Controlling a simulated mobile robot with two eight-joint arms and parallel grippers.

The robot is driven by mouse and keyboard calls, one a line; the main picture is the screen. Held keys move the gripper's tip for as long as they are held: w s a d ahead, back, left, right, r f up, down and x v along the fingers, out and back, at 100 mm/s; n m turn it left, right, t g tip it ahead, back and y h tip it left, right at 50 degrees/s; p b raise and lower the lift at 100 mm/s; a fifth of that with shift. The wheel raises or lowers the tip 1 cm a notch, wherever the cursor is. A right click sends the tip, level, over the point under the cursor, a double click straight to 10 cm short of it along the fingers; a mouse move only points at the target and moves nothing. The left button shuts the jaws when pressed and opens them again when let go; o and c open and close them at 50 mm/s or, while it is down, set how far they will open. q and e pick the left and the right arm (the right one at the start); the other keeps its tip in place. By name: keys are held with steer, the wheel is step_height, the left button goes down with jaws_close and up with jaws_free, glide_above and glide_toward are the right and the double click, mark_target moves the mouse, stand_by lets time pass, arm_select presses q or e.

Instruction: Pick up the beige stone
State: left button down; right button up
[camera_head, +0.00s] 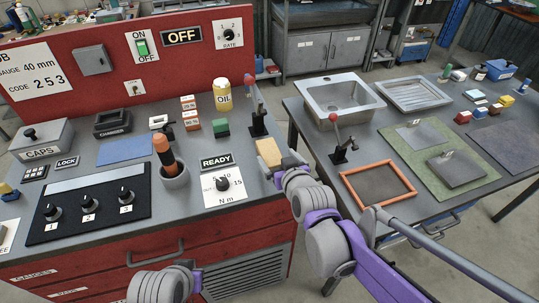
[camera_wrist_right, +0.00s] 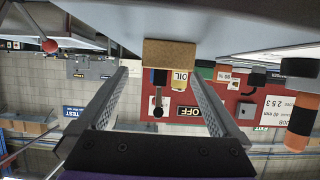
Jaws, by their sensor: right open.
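The beige stone (camera_head: 268,152) is a small tan block at the right edge of the red workbench's grey top, right of the READY label. My right gripper (camera_head: 284,169) is at the stone's near side. In the right wrist view the stone (camera_wrist_right: 168,54) appears ahead, in the gap between the two open fingers (camera_wrist_right: 160,77), near their tips. The fingers do not appear closed on it. Only part of my left arm (camera_head: 165,285) shows at the bottom of the head view, and its jaw state is unclear.
A green block (camera_head: 221,127) and an orange-handled tool in a grey cup (camera_head: 174,175) are to the left. A gap separates this bench from the sink table (camera_head: 432,112) at right.

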mark_target(271, 153)
steer(key=shift+a+x, duration=0.15)
steer(key=shift+x, duration=1.2)
steer(key=shift+a+x, duration=0.1)
steer(key=shift+x, duration=1.25)
steer(key=shift+s, duration=0.15)
jaws_close()
